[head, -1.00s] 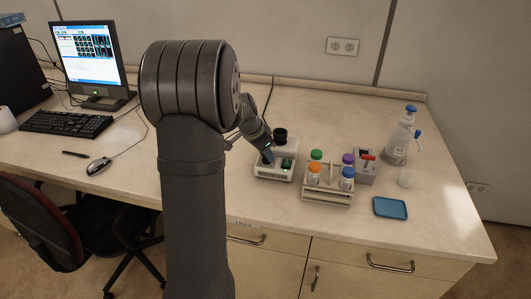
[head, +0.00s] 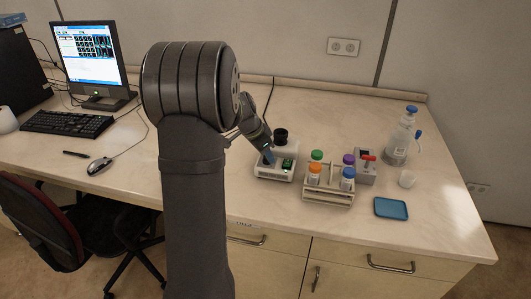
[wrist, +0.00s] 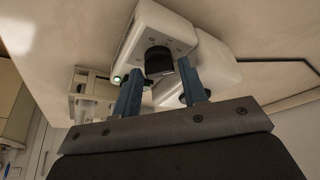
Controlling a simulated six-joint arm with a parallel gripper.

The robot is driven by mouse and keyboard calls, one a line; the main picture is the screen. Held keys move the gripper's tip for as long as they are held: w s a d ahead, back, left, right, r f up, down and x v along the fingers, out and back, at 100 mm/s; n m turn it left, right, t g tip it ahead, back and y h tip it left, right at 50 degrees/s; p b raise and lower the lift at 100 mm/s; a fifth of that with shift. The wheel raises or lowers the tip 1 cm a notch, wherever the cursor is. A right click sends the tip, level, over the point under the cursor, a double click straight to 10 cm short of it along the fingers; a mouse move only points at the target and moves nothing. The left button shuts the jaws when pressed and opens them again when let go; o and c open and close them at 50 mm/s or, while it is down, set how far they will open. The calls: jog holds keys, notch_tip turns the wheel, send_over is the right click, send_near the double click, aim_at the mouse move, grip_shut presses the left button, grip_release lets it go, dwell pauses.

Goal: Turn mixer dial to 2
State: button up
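In the head view my gripper (head: 268,155) is at the mixer's front left and hides the dial. The dial's setting cannot be read.
A rack (head: 326,198) with several colour-capped vials stands right of the mixer. Behind it is a grey device (head: 366,177) with a red handle.

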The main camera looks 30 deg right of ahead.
jog(key=shift+r, duration=0.15)
jog(key=v, duration=1.7)
jog(key=shift+a, duration=0.15)
jog(key=x, duration=1.7)
